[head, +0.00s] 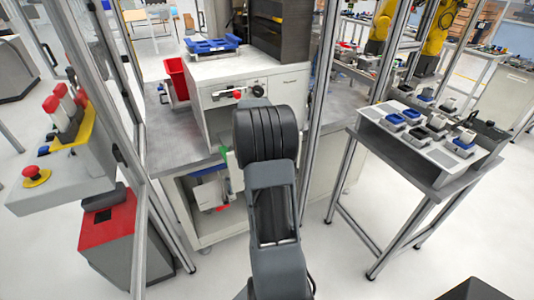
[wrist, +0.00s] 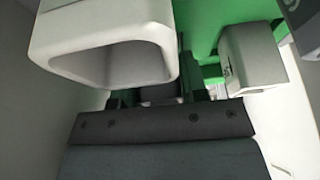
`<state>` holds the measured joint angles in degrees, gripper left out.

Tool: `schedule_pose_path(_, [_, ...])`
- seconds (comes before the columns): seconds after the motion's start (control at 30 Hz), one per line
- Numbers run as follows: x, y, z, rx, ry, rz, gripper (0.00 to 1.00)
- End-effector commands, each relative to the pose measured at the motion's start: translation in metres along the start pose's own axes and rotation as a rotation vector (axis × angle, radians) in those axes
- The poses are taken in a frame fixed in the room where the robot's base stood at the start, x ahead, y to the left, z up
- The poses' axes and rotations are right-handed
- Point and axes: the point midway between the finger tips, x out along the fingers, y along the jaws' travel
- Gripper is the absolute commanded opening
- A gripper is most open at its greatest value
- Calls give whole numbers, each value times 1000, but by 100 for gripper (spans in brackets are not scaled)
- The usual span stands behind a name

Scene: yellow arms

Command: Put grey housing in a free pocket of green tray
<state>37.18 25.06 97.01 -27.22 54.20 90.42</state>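In the wrist view a pale grey hollow box-shaped part (wrist: 105,50), which looks like a grey housing, fills the upper left close to the camera. A smaller grey block (wrist: 250,60) is at the upper right. Green material (wrist: 215,18) shows behind and between them, perhaps the green tray; its pockets cannot be made out. The dark body of my gripper (wrist: 165,122) spans the lower middle, and I cannot tell whether its fingers hold anything. In the head view my arm hides the gripper, and a little green (head: 229,160) shows left of the arm.
A blue tray (head: 212,45) lies on the white cabinet (head: 258,92). A side table (head: 385,143) at right holds several grey parts and blue holders. A red bin (head: 176,78) is left of the cabinet. Metal frame posts (head: 318,95) stand close on both sides of my arm.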

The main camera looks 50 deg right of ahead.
Motion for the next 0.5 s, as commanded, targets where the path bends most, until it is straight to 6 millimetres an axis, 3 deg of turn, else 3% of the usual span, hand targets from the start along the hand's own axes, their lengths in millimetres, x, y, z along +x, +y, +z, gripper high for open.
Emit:
schedule_pose_path(0.03, [12, 5, 7, -4, -12, 23, 59])
schedule_pose_path(0.23, [0, 5, 2, -4, -13, 22, 59])
schedule_pose_path(0.33, [-11, 3, 2, -4, -11, 18, 63])
schedule_pose_path(0.5, [-49, 2, 1, -5, -7, 12, 63])
